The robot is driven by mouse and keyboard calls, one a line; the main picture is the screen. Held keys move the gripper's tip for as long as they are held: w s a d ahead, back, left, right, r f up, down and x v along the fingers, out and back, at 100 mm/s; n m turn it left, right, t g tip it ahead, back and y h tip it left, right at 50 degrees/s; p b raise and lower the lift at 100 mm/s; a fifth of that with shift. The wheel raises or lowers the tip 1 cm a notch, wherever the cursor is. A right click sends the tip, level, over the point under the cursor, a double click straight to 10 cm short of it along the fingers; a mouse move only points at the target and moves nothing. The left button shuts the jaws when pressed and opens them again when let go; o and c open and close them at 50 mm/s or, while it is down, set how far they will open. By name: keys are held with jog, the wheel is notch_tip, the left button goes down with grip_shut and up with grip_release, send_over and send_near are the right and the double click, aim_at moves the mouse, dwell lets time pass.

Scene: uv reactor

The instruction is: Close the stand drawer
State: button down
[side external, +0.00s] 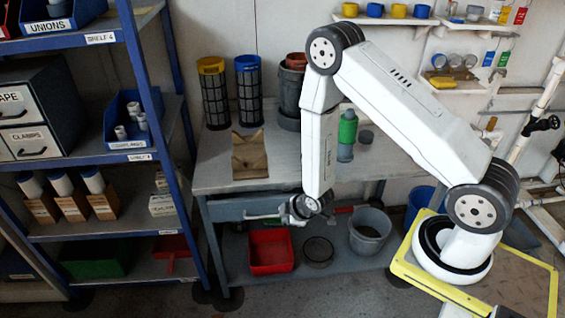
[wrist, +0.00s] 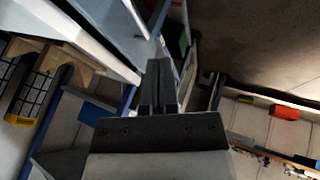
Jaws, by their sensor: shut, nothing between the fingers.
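The grey stand (side external: 206,188) is a bench against the back wall. Its blue-grey drawer (side external: 228,210) sits under the top, with a pale bar handle on its front. How far the drawer stands out is hard to tell. My gripper (side external: 285,211) is at the right part of the drawer front, close to the handle's right end; contact cannot be made out. In the wrist view my gripper's fingers (wrist: 160,68) are together with nothing between them. Pale blue-grey panels, perhaps the stand, fill the upper left there.
A blue shelf rack (side external: 160,110) stands left of the stand. On the stand's lower shelf are a red bin (side external: 270,250), a dark round sieve (side external: 318,251) and a grey bucket (side external: 370,230).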

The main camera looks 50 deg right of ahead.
aim_at(270, 205)
jog(key=w+d+f, duration=0.3)
jog(key=w+f, duration=0.5)
jog(key=f, duration=0.1)
jog(key=shift+w+d, duration=0.15)
dwell(0.8)
jog(key=shift+f, duration=0.1)
jog(key=shift+w+d, duration=1.9)
jog(key=shift+d, duration=0.05)
